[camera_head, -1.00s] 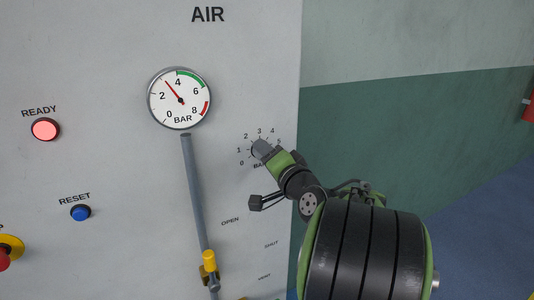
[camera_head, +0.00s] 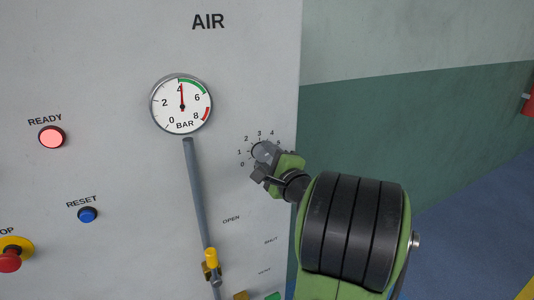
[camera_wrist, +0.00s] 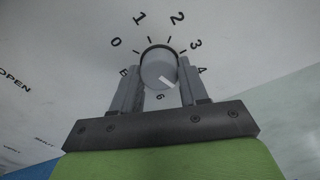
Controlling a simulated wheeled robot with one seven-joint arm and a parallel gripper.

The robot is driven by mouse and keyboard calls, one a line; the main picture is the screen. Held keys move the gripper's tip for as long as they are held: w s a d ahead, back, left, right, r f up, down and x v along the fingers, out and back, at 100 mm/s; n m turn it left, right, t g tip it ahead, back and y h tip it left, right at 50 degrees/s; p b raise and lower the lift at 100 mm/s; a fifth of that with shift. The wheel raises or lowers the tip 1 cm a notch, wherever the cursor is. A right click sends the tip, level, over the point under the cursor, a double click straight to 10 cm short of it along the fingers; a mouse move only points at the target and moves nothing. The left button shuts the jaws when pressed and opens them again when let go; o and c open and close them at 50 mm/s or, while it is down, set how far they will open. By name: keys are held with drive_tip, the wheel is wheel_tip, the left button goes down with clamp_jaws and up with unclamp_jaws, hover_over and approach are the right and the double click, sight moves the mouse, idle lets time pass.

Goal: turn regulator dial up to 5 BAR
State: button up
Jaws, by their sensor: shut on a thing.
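The regulator dial (camera_head: 263,150) is a grey round knob on the panel, ringed by printed numbers. My gripper (camera_head: 269,161) is shut on it, and the wrist view (camera_wrist: 158,78) shows one finger on each side of the knob (camera_wrist: 157,62). The knob's white mark points to the lower right there, between the 4 and the 6. The 5 is hidden behind the right finger in that view. The pressure gauge (camera_head: 181,105) has its needle pointing straight up, at about 4 BAR.
A grey pipe with a yellow handle (camera_head: 210,258) runs down the panel below the gauge. A lit red READY lamp (camera_head: 51,137), a blue RESET button (camera_head: 87,215) and a red stop button (camera_head: 9,260) are at the left. The panel's right edge lies close beside the dial.

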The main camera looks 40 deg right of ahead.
drive_tip(key=shift+m, duration=0.6)
drive_tip(key=shift+f, duration=0.1)
drive_tip(key=o, duration=1.1)
drive_tip(key=shift+c, duration=0.2)
drive_tip(key=shift+s, duration=0.15)
drive_tip(key=b+v, duration=0.3)
drive_tip(key=v, duration=1.2)
drive_tip(key=shift+s+a+b, duration=0.2)
drive_tip(key=shift+s+b, duration=0.05)
drive_tip(key=shift+b, duration=0.1)
drive_tip(key=shift+w, duration=0.1)
